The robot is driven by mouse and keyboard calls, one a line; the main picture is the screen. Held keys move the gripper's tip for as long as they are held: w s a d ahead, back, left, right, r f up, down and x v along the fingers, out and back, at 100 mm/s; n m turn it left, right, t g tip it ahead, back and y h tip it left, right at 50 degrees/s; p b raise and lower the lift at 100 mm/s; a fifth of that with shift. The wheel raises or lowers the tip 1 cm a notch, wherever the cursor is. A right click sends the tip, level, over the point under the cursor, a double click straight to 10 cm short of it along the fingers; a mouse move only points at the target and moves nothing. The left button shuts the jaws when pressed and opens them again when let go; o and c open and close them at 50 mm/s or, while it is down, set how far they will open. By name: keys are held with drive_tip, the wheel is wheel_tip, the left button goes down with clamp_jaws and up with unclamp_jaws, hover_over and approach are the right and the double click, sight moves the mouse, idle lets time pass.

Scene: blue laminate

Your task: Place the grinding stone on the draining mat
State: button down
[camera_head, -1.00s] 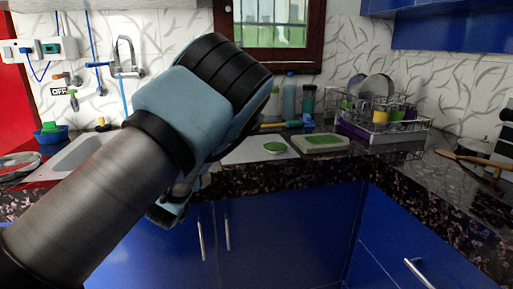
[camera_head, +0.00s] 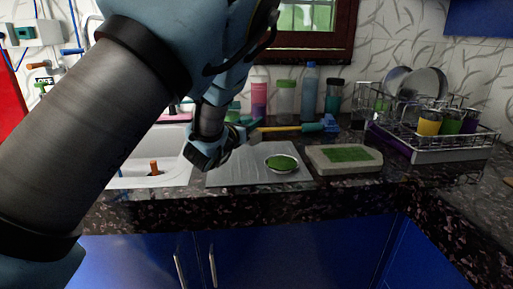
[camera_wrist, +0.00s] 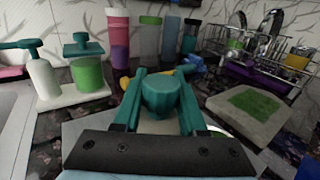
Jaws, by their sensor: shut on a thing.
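My gripper (camera_head: 244,127) is over the back of the grey draining mat (camera_head: 225,177), beside the sink. In the wrist view, my gripper (camera_wrist: 161,75) is shut on a dark teal, faceted piece, which I take to be the grinding stone (camera_wrist: 161,96). It looks held above the mat; its underside is hidden. In the head view, my wrist and fingers hide most of it. A small bowl (camera_head: 282,164) of green stuff stands on the mat's right part. A pale slab (camera_head: 318,163) with a green patch lies just right of the mat.
Bottles (camera_head: 308,92) and a yellow-handled brush (camera_head: 285,128) are behind the mat. A dish rack (camera_head: 440,155) with plates and cups stands at the right. The sink (camera_head: 170,165) is at the left. The mat's front left is clear.

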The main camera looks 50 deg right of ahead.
wheel_tip(320, 180, down, 7)
drive_tip(key=shift+f+p, duration=0.15)
drive_tip(key=shift+p, duration=0.4)
drive_tip(key=shift+f, duration=0.1)
drive_tip(key=shift+c, duration=2.3)
unclamp_jaws()
drive_tip(key=shift+a+f, duration=0.1)
drive_tip(key=shift+r, duration=0.2)
drive_tip(key=shift+a+f, duration=0.15)
drive_tip(key=shift+a, duration=0.15)
drive_tip(key=b+v, duration=0.2)
drive_tip(key=v, duration=0.9)
drive_tip(key=shift+s+a+b, duration=0.15)
drive_tip(key=shift+s+b, duration=0.05)
drive_tip(key=shift+b, duration=0.2)
